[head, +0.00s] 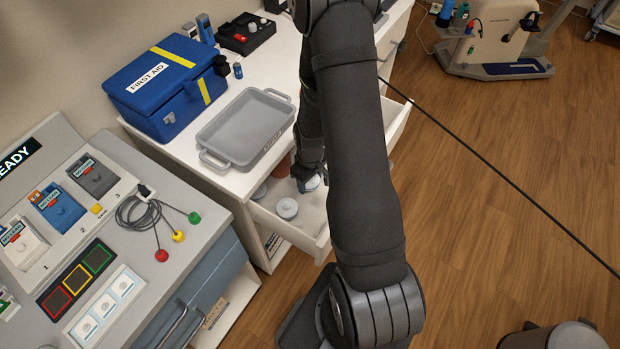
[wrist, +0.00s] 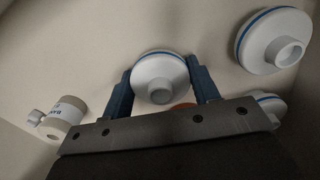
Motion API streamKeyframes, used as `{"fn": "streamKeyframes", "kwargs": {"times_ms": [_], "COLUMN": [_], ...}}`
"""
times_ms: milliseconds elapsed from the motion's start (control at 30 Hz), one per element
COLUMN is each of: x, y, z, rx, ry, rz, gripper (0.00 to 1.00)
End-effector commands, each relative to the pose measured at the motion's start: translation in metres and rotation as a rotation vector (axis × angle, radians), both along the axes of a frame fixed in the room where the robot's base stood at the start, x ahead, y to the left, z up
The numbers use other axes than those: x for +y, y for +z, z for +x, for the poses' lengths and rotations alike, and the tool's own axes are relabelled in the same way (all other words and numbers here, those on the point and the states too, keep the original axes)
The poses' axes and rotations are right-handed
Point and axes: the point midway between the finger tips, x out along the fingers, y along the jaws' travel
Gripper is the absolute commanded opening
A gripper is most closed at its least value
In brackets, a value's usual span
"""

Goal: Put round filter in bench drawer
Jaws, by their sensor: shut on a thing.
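My gripper (wrist: 161,92) is down inside the open bench drawer (head: 310,243) and is shut on a white round filter (wrist: 159,72) with a blue band. In the head view the same filter (head: 311,183) shows partly behind my gripper (head: 308,176). Another round filter (wrist: 276,40) lies to the right in the wrist view, and part of one more (wrist: 268,104) shows below it. In the head view a round filter (head: 287,208) lies in the near part of the drawer. Whether the held filter touches the drawer floor, I cannot tell.
A small white cylinder (wrist: 62,117) lies at the left in the wrist view. A grey tray (head: 226,146) and a blue first aid box (head: 165,82) stand on the bench above the drawer. A console with cables (head: 135,215) stands at the left. My arm hides part of the drawer.

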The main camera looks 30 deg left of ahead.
Motion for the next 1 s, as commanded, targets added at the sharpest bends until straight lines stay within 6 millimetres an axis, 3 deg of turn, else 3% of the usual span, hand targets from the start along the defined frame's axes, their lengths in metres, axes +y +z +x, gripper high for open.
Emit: {"fn": "streamKeyframes", "kwargs": {"times_ms": [333, 367, 467, 800, 1000], "x": [0.000, 0.000, 0.000, 0.000, 0.001], "y": [-0.003, -0.003, -0.003, -0.001, 0.017], "z": [0.000, 0.000, 0.000, 0.000, 0.001], "rx": [0.000, 0.000, 0.000, 0.000, -0.002], "ry": [0.000, 0.000, 0.000, 0.000, 0.000], "rz": [-0.001, 0.000, 0.000, 0.001, 0.003], "gripper": [0.33, 0.57, 0.77, 0.77, 0.77]}}
